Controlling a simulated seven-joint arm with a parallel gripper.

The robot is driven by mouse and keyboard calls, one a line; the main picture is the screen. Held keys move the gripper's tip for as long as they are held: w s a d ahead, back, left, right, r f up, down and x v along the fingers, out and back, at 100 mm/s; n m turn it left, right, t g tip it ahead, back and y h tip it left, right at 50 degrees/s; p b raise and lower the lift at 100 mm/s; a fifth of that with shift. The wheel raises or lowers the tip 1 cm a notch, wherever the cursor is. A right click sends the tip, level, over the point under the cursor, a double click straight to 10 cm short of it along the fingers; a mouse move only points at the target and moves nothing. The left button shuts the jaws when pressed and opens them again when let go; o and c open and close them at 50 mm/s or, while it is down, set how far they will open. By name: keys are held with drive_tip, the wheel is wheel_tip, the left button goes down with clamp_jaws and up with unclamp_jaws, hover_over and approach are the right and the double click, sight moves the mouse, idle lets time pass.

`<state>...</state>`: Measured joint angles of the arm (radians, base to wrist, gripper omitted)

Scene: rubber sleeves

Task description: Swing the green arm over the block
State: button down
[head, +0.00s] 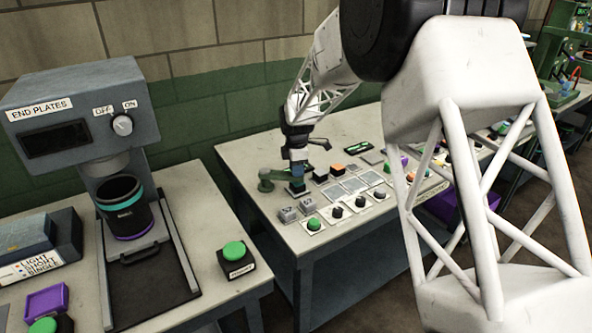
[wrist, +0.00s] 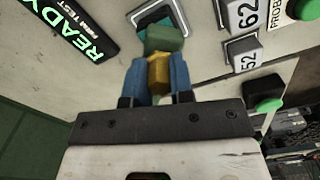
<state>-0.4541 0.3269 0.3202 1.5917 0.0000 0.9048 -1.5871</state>
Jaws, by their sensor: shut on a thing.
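The green arm (head: 279,174) reaches from a round green base at the left of the far bench towards my gripper (head: 297,166). In the wrist view, the green end of the arm (wrist: 165,40) shows just past my fingertips. My gripper's blue fingers (wrist: 158,75) are shut on a brass-coloured piece (wrist: 158,74) at that end. A dark block (head: 297,188) sits on the bench below my gripper. In the wrist view, a dark square with a teal edge (wrist: 148,20) shows partly behind the green end. I cannot tell the height gap between them.
Grey number blocks (head: 288,214) and a green button (head: 313,224) stand in front. A READY sign (wrist: 68,32) lies beside the arm in the wrist view. Grey pads (head: 352,184) and coloured blocks lie to the right. An END PLATES machine (head: 75,105) stands on the near-left bench.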

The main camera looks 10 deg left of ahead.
drive_tip(key=shift+w+r, duration=0.1)
drive_tip(key=c, duration=1)
unclamp_jaws()
drive_tip(key=shift+r, duration=3.85)
